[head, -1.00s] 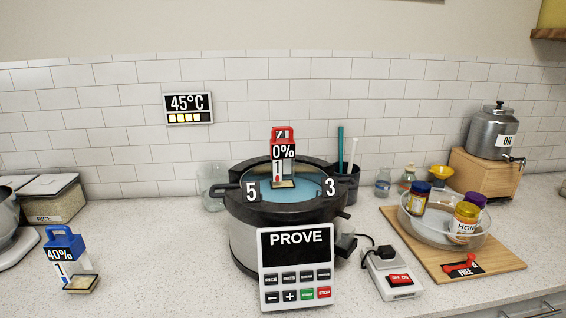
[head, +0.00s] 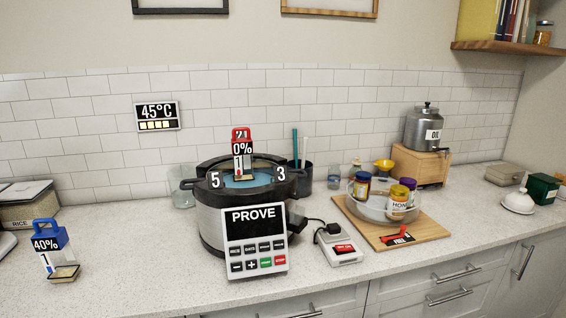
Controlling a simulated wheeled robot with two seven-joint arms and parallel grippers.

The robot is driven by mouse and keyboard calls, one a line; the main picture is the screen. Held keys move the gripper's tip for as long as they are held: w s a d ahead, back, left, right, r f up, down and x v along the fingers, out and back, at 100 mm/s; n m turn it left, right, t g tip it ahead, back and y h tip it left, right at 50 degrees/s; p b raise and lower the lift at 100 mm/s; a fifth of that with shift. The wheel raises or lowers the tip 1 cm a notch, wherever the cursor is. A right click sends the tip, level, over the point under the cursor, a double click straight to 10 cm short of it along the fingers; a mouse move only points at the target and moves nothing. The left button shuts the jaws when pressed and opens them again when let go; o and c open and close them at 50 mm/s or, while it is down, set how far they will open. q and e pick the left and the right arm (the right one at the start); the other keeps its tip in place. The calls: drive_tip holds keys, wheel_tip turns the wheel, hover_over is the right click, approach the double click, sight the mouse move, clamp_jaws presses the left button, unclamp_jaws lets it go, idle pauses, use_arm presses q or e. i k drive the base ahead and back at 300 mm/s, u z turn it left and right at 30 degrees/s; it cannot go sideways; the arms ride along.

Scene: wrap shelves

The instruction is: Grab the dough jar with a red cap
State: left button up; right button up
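A jar with a red cap (head: 241,134) stands in the middle of the head view, inside the open pot of the cooker (head: 212,226). Labels reading 0% and 1 cover much of its front, so its contents are hard to see. A similar jar with a blue cap (head: 48,238), labelled 40%, stands on the counter at the far left. Neither of my grippers shows in the head view.
A panel reading PROVE (head: 254,237) fronts the cooker. To its right are a switch box (head: 340,252), a wooden board (head: 416,230) and a glass bowl (head: 372,211) with several jars. The counter (head: 140,265) between the blue-capped jar and the cooker is clear.

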sight(242, 147)
drive_tip(key=z, duration=0.85)
drive_tip(key=i, duration=0.75)
drive_tip(key=u, duration=1.15)
